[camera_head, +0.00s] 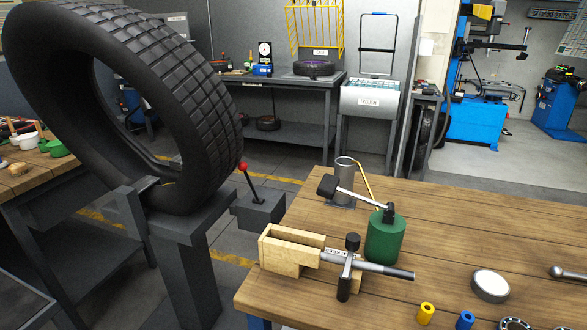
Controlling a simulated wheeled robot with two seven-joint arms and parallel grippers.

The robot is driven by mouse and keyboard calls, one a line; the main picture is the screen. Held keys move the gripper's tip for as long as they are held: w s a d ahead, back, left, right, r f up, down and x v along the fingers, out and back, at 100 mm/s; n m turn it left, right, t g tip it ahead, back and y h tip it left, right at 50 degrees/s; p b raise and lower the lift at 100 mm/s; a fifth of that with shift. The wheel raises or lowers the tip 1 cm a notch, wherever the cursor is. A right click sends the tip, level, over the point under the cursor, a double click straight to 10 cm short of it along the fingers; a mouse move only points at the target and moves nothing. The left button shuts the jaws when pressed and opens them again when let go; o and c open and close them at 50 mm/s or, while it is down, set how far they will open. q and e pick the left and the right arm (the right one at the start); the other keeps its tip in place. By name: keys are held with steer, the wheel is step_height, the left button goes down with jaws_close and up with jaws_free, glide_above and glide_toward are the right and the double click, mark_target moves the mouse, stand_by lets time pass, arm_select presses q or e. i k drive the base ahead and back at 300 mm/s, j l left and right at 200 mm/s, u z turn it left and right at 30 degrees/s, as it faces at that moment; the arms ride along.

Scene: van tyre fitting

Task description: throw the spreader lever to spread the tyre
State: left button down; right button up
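A large black tyre (205,95) stands upright and slightly tilted at the left, on a dark grey spreader stand (190,232). The spreader lever (250,186) is a thin black rod with a red knob (243,167) on top. It rises from a dark grey box (262,213) at the right of the stand and leans to the left. Nothing touches the lever. Neither of my grippers shows in the head view.
A wooden table (450,235) fills the lower right. It carries a wooden holder (285,262) with a metal tool, a green canister (385,240), a metal cup (345,170) and a round tin (490,285). Another bench (30,165) stands at the left. Floor shows behind the lever.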

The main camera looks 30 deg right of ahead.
mark_target(242, 166)
steer(key=i+z, duration=0.2)
steer(key=z, duration=0.25)
steer(key=i+j+z, duration=0.15)
steer(key=z, duration=0.25)
steer(key=i+j+z, duration=0.2)
steer(key=z, duration=0.25)
steer(key=i+j+z, duration=0.15)
steer(key=z, duration=0.25)
steer(key=i+j+z, duration=0.1)
steer(key=j+z, duration=0.35)
steer(key=l, duration=0.1)
